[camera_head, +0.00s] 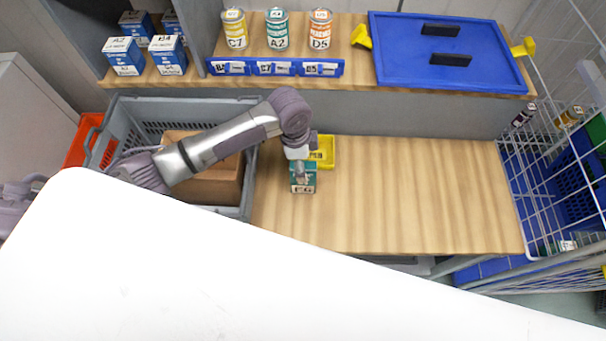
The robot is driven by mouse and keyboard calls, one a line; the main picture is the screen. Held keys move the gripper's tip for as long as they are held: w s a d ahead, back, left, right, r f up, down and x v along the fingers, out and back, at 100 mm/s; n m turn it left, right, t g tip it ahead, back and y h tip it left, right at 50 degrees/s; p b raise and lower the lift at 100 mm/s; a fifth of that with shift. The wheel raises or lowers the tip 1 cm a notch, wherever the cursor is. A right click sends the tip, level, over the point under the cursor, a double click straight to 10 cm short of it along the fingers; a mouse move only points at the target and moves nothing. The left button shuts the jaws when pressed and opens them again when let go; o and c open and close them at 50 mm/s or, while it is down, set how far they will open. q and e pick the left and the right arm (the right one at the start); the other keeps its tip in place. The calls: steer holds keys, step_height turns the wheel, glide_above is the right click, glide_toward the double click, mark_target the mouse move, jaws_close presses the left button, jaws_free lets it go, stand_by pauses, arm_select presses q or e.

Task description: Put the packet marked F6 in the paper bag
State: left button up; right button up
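A teal and white packet (303,180) stands on the wooden worktop; its label is small and appears to read F6. My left arm comes in from the left, and my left gripper (298,154) points down at the top of this packet. Its fingers are too small and hidden to tell whether they are open or closed on it. A brown, open-topped container (228,185), which looks like the paper bag, sits inside a grey crate (125,112) left of the packet, partly hidden by my arm. My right gripper is not in view.
A yellow bin (325,147) stands right behind the packet. The worktop (420,195) to the right is clear. A shelf behind holds several cans, blue boxes (125,57) and a blue lid (445,70). A wire rack (535,170) stands at right. A white surface covers the foreground.

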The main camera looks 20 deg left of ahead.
arm_select(q)
steer(key=shift+s+f, duration=0.1)
steer(key=shift+f, duration=0.2)
steer(key=f, duration=0.1)
steer(key=f+p, duration=0.1)
steer(key=f, duration=0.1)
steer(key=shift+s+d+f, duration=0.25)
steer(key=shift+s, duration=0.05)
steer(key=shift+w+f, duration=0.1)
steer(key=shift+f, duration=0.45)
steer(key=c, duration=0.8)
jaws_close()
steer(key=shift+r, duration=0.1)
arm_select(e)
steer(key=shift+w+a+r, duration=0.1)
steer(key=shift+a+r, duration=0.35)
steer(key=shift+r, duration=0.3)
arm_select(q)
steer(key=shift+r, duration=0.1)
